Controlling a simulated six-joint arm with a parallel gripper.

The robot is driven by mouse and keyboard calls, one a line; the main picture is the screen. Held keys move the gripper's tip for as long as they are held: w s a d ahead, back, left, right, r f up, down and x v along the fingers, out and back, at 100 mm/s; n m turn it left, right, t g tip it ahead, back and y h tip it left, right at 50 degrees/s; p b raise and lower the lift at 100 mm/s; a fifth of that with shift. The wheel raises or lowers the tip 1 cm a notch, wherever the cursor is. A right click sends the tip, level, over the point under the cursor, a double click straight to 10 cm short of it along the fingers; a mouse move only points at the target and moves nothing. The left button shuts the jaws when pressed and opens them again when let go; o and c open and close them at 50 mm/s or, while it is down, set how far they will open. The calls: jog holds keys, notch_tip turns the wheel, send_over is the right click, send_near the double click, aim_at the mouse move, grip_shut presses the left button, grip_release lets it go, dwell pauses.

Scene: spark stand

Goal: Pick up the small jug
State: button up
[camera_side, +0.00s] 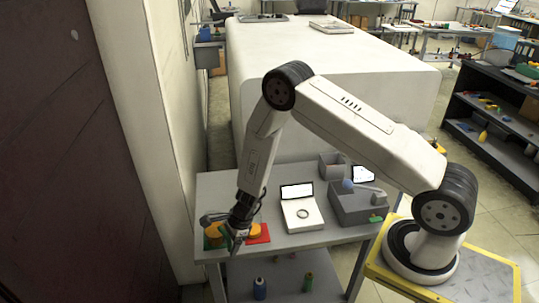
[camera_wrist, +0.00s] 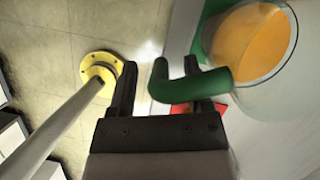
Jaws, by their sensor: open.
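The jug (camera_wrist: 292,60) is pale, with an orange inside and a green handle (camera_wrist: 205,83), at the upper right of the wrist view. The handle's bent end lies between my gripper's (camera_wrist: 158,68) two dark fingers, crossing in front of the right one. The fingers stand apart, and I cannot tell whether either touches the handle. In the side view my gripper (camera_side: 236,236) is low over the table's left end, among orange and red items. The jug is not clearly made out there, being small and partly covered by my gripper.
A red patch (camera_wrist: 190,107) lies under the handle. On the grey table (camera_side: 285,245) are a white open case (camera_side: 301,217) and a grey bin (camera_side: 357,208). Bottles (camera_side: 260,288) stand on the shelf below. A yellow round base (camera_wrist: 100,69) with a pale pole is at the left.

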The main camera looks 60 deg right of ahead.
grip_shut()
dwell(1.4)
